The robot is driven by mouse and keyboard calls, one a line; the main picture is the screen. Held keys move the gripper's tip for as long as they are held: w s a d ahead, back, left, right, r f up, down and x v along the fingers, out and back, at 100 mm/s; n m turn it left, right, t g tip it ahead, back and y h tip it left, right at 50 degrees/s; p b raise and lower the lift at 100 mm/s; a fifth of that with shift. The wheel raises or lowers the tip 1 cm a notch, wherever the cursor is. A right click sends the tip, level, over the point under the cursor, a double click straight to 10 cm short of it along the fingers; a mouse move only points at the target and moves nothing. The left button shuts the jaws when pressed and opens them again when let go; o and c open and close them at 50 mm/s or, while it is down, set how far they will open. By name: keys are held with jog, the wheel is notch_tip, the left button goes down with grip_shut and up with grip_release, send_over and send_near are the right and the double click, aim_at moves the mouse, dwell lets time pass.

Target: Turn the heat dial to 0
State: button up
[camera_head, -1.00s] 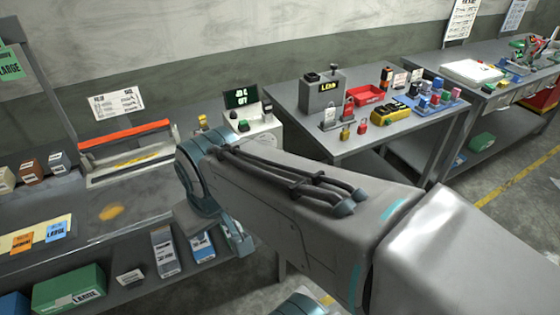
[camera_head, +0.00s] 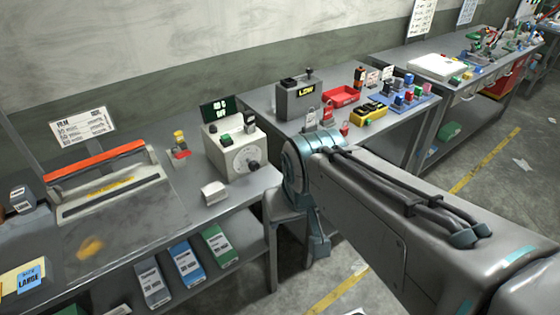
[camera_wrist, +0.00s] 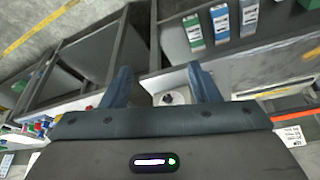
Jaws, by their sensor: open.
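The heat dial (camera_head: 246,159) is a pale round face with a dark knob, on the front of a white control box (camera_head: 221,161). The box stands at the right end of the left bench. I cannot read the dial's setting. In the wrist view the white box's dial (camera_wrist: 169,98) shows between the fingers, partly hidden by the gripper body. My gripper (camera_wrist: 164,88) is open and empty, its two blue fingers apart. In the head view it is to the right of the box, apart from it, with the fingers largely hidden by my arm.
A green-lettered display (camera_head: 217,109) stands behind the box, which has buttons on top. A small white block (camera_head: 214,192) lies in front. A sealer with a red bar (camera_head: 95,160) is at left. The right bench holds a grey LOW box (camera_head: 298,99) and padlocks.

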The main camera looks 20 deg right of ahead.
jog(key=w+d+f+m+t+h+b, duration=0.1)
jog(key=w+d+f+m+t+b, duration=0.1)
jog(key=w+d+f+m, duration=0.35)
jog(key=m+t+y+b, duration=0.65)
jog(key=m+t, duration=0.45)
jog(key=m, duration=0.8)
send_near(255, 167)
jog(key=p+x, duration=0.1)
jog(key=x, duration=1)
jog(key=shift+f, duration=0.1)
jog(key=c, duration=1)
